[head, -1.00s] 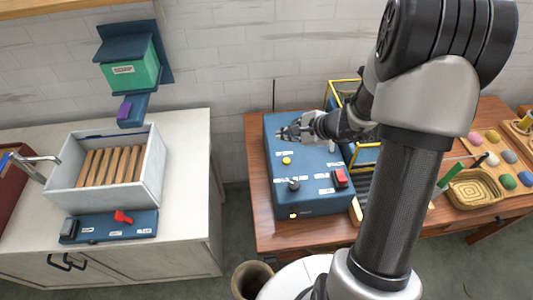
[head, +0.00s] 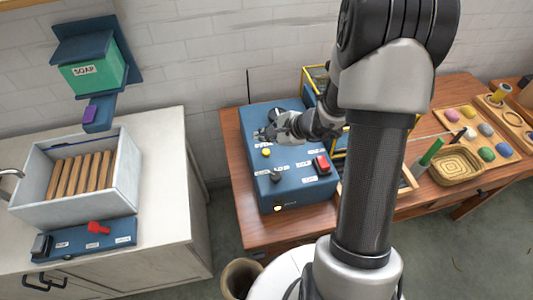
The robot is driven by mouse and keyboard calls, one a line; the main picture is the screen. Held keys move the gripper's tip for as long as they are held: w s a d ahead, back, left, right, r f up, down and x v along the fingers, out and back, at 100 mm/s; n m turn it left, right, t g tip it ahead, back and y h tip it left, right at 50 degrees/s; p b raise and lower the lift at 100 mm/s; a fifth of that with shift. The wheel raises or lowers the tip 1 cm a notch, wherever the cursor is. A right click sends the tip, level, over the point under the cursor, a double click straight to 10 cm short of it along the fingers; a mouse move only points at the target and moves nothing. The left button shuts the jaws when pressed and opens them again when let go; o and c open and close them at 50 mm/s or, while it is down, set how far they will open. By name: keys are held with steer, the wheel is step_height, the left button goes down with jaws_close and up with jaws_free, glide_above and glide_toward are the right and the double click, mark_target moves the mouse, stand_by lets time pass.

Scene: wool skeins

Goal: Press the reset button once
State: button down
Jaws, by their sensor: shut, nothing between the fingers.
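A blue control box (head: 303,193) stands on the wooden table, with labels too small to read. It carries a round yellow button (head: 266,152), a black knob (head: 275,175) and a red switch (head: 321,165). Which control is labelled reset I cannot tell. My gripper (head: 260,134) is shut and empty. It hovers over the back left of the box, just behind the yellow button in the picture, and appears apart from it. My wrist and forearm hide part of the box's back right.
A small lamp (head: 278,209) glows on the box's front. A yellow-framed rack (head: 316,76) stands behind my arm. To the right are a woven basket (head: 456,167) and a tray of coloured balls (head: 501,146).

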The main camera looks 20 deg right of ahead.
mark_target(265, 153)
steer(key=f+b, duration=0.2)
steer(key=f, duration=0.1)
steer(key=shift+w+d+f, duration=0.15)
steer(key=shift+d, duration=0.05)
steer(key=shift+f+b, duration=0.3)
steer(key=shift+f, duration=0.1)
steer(key=shift+s+a+f, duration=0.15)
steer(key=shift+s+a, duration=0.05)
steer(key=shift+a, duration=0.1)
steer(key=shift+d, duration=0.1)
steer(key=shift+f+b, duration=0.15)
steer(key=shift+b, duration=0.3)
steer(key=shift+f+b, duration=0.25)
steer(key=shift+b, duration=0.2)
